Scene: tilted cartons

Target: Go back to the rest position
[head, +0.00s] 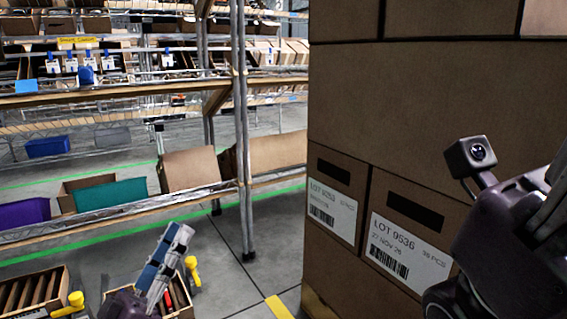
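My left gripper (168,262) shows at the bottom left, its pale grey and blue fingers pointing up over the floor. The fingers lie close side by side from this angle, and I cannot tell if they are open or shut. No object shows in it. My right arm (510,240) comes in at the right edge, dark, with a small camera on it, in front of the stacked cartons. My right gripper's fingers are not in view.
Stacked brown cartons (430,110) with LOT labels fill the right side. A metal shelf rack (243,130) with boxes and coloured bins stands at the left. Open crates with yellow-handled items (192,270) are at bottom left. Grey floor (235,285) shows between rack and cartons.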

